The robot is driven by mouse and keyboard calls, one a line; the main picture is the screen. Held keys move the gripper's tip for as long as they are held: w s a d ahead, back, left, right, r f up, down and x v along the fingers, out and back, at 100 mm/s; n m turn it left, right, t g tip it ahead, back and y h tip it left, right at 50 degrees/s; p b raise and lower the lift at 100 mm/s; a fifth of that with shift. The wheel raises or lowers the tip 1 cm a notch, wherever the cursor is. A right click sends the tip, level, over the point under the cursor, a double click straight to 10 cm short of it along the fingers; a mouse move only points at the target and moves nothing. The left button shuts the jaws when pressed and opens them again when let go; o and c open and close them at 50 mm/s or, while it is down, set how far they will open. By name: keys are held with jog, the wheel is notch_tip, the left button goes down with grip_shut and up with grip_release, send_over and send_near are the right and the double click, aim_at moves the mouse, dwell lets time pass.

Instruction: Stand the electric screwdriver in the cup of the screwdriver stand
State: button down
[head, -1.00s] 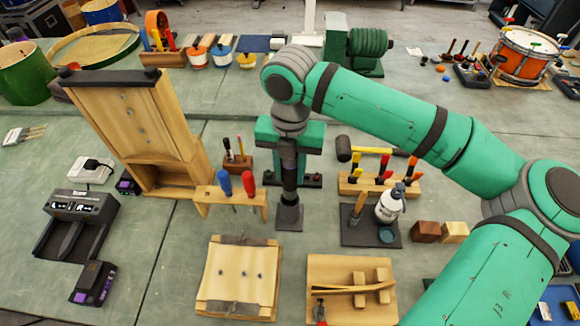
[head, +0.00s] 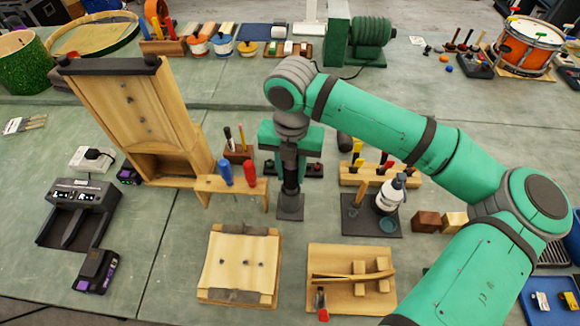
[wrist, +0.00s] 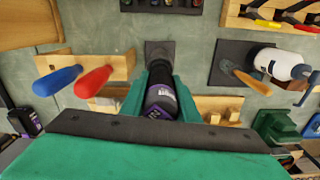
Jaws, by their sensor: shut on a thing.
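My gripper (head: 289,152) is shut on the electric screwdriver (wrist: 160,92), a dark tool with a purple and white end. It shows between my green fingers in the wrist view. In the head view the screwdriver looks upright, partly hidden by my gripper. The screwdriver stand (head: 290,213) is a dark piece with a square base on the bench, directly below my gripper. In the wrist view the stand's base (wrist: 160,50) shows just beyond the screwdriver. The dark tool and dark stand overlap, so I cannot tell whether the tip is inside the cup or above it.
A wooden rack (head: 232,187) with red and blue handled tools stands close on the left. A dark mat (head: 358,222) with a white bottle (head: 390,194) and a brush is on the right. Wooden boards (head: 240,265) lie in front. A battery charger (head: 75,212) is far left.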

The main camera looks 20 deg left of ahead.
jog(key=shift+f, duration=0.85)
jog(key=shift+s, duration=0.1)
jog(key=c, duration=1.3)
grip_release()
jog(key=shift+r, duration=0.15)
notch_tip(320, 180, up, 10)
jog(key=shift+r, duration=0.25)
